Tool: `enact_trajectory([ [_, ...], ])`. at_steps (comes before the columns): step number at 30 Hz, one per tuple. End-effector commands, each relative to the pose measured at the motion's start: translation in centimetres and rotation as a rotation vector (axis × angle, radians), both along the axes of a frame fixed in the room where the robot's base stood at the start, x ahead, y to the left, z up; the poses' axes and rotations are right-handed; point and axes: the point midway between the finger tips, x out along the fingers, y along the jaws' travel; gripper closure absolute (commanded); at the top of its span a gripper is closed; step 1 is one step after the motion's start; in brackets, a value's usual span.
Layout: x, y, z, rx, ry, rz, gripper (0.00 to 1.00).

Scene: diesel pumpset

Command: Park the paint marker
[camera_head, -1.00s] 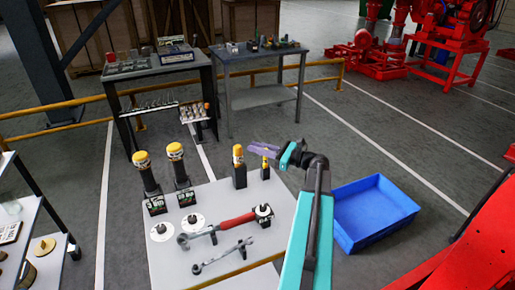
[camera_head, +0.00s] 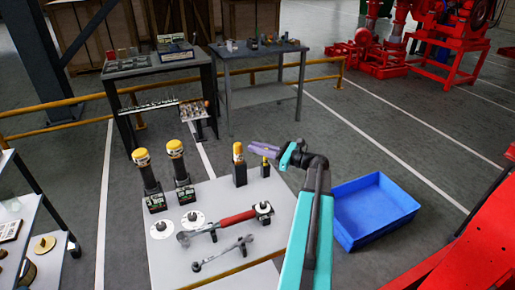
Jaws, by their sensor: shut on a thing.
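A slim, yellow-topped piece (camera_head: 265,161), which looks like the paint marker, stands upright in a small black holder (camera_head: 265,171) at the back right of the near grey table (camera_head: 215,193). My gripper (camera_head: 265,148) has purple fingers and reaches in from the right, just above the holder. Its fingers look closed around the marker's upper end, though the grip is small and partly hidden. Whether the marker is fully seated in the holder cannot be told.
A thicker yellow-topped item (camera_head: 239,166) stands close left of the holder. Two tall black yellow-topped tools (camera_head: 147,173) (camera_head: 180,163), white discs (camera_head: 163,231), a red-handled wrench (camera_head: 235,219) and another wrench (camera_head: 223,254) share the table. A blue bin (camera_head: 373,212) lies right.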

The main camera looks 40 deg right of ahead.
Motion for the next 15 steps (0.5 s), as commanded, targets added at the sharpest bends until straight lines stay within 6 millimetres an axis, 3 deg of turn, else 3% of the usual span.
enact_trajectory([
  [8, 0.0, 0.0, -0.4, 0.0, 0.0, 0.0, 1.0],
  [9, 0.0, 0.0, -0.41, 0.0, 0.0, 0.0, 0.85],
  [12, 0.0, 0.0, -0.39, 0.0, 0.0, 0.0, 0.68],
  [15, 0.0, 0.0, -0.39, 0.0, 0.0, 0.0, 0.65],
])
